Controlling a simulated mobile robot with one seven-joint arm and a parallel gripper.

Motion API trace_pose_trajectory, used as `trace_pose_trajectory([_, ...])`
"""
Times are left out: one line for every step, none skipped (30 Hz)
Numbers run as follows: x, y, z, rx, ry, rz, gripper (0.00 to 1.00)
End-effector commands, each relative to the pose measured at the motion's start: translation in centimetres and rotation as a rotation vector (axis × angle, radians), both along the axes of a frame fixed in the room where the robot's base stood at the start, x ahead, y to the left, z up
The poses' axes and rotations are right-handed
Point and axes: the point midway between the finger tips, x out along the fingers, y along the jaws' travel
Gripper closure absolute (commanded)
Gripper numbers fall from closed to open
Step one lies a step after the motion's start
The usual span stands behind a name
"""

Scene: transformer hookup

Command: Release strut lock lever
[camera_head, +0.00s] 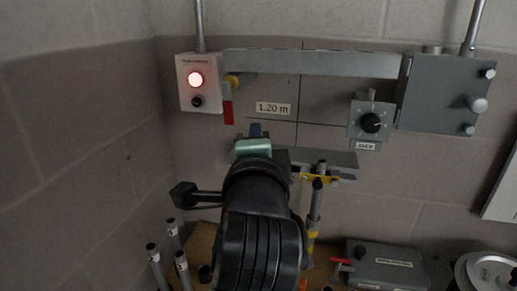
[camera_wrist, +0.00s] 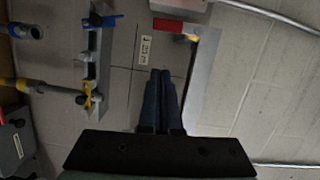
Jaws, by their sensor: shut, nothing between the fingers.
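No lever is marked as the strut lock lever. A grey and yellow strut (camera_head: 314,215) stands right of my arm, with a yellow fitting (camera_head: 318,178) under a grey bracket (camera_head: 335,159). In the wrist view the strut (camera_wrist: 50,89) lies at left, with a dark-knobbed yellow fitting (camera_wrist: 86,100) at the bracket (camera_wrist: 97,60). A red lever (camera_head: 228,112) hangs beside the lit box; its red handle also shows in the wrist view (camera_wrist: 176,27). My gripper (camera_head: 256,128) is shut and empty, its blue fingers (camera_wrist: 161,72) pointing toward the wall near the 1.20 m label, apart from both.
A white box with a lit red lamp (camera_head: 195,78) is at upper left. A long grey bar (camera_head: 310,63) leads to a grey box (camera_head: 445,95). The jack dial box (camera_head: 370,122) is below. Several upright tubes (camera_head: 173,234) and a grey box (camera_head: 385,265) stand low.

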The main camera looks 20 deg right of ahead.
Motion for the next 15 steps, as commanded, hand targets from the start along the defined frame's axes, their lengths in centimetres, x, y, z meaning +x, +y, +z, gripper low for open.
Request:
trace_pose_trajectory([-0.8, 0.2, -0.1, -0.001, -0.002, -0.002, 1.00])
trace_pose_trajectory([-1.2, 0.3, -0.1, 0.000, -0.003, -0.002, 1.00])
trace_pose_trajectory([-1.7, 0.5, -0.1, -0.001, -0.002, -0.002, 1.00])
trace_pose_trajectory([-2.0, 0.6, 0.0, 0.000, -0.001, -0.002, 1.00])
trace_pose_trajectory([-2.3, 0.7, 0.0, 0.000, -0.001, -0.003, 1.00])
trace_pose_trajectory([-2.6, 0.8, 0.0, 0.000, -0.001, -0.003, 1.00])
trace_pose_trajectory([-2.8, 0.9, 0.0, 0.000, -0.001, -0.002, 1.00])
trace_pose_trajectory([-2.9, 1.0, 0.0, 0.000, 0.000, -0.002, 1.00])
trace_pose_trajectory([-3.0, 1.0, 0.0, 0.000, 0.000, -0.002, 1.00])
trace_pose_trajectory([-3.1, 1.1, 0.1, 0.000, 0.000, -0.002, 1.00])
trace_pose_trajectory([-3.2, 1.1, 0.1, 0.000, 0.000, -0.002, 1.00])
trace_pose_trajectory([-3.2, 1.1, 0.1, 0.000, -0.001, -0.002, 1.00])
trace_pose_trajectory([-3.3, 1.1, 0.1, 0.000, -0.001, -0.002, 1.00])
trace_pose_trajectory([-3.3, 1.1, 0.1, 0.000, -0.001, -0.002, 1.00])
trace_pose_trajectory([-3.2, 1.1, 0.1, 0.000, -0.001, -0.002, 1.00])
